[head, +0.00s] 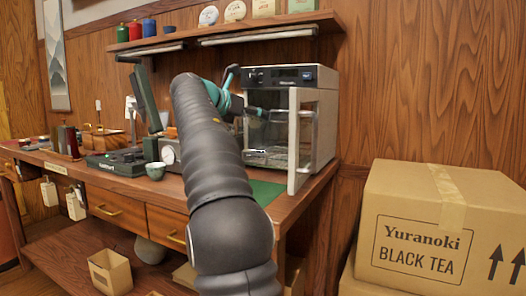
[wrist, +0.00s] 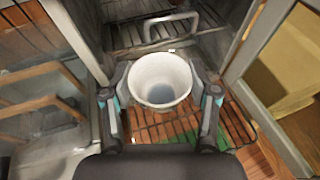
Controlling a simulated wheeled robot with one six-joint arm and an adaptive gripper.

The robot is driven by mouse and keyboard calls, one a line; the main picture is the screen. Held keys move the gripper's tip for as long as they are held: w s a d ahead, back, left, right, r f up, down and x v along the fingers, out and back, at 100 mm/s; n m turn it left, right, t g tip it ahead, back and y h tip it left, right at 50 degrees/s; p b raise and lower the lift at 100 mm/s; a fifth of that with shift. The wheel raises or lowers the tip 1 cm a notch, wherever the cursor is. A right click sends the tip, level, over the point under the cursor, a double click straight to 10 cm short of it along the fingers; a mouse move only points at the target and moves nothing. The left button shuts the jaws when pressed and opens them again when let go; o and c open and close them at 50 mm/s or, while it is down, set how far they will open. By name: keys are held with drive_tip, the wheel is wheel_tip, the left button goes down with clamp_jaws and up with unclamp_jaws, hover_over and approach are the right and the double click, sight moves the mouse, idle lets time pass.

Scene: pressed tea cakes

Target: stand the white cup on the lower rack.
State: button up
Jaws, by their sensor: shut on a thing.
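The white cup (wrist: 160,80) is upright in the wrist view, its open mouth toward the camera and its inside empty. My gripper (wrist: 160,94) is shut on it, one finger on each side. A wire rack (wrist: 238,128) shows below and to the right of the cup, with wood and green beneath it. The cup's base is hidden, so I cannot tell whether it touches the rack. In the head view, my gripper (head: 262,112) reaches into the open front of the cabinet oven (head: 290,76); the cup is not clear there.
The oven's glass door (head: 303,140) stands open at the right of the opening. Another barred rack (wrist: 125,38) shows farther back. A small green cup (head: 155,171) and a scale (head: 118,161) stand on the counter to the left. A cardboard box (head: 440,225) is at right.

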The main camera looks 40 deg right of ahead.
sight(254, 155)
drive_tip(key=shift+f+b, duration=1.45)
drive_tip(key=shift+f, duration=2.4)
drive_tip(key=shift+f, duration=0.25)
drive_tip(key=o, duration=1.2)
drive_tip(key=shift+c, duration=0.2)
drive_tip(key=shift+r, duration=0.1)
drive_tip(key=shift+r, duration=0.15)
drive_tip(key=shift+a+r, duration=0.15)
drive_tip(key=shift+a, duration=0.15)
drive_tip(key=p+v, duration=0.1)
drive_tip(key=v, duration=1)
drive_tip(key=shift+a, duration=0.2)
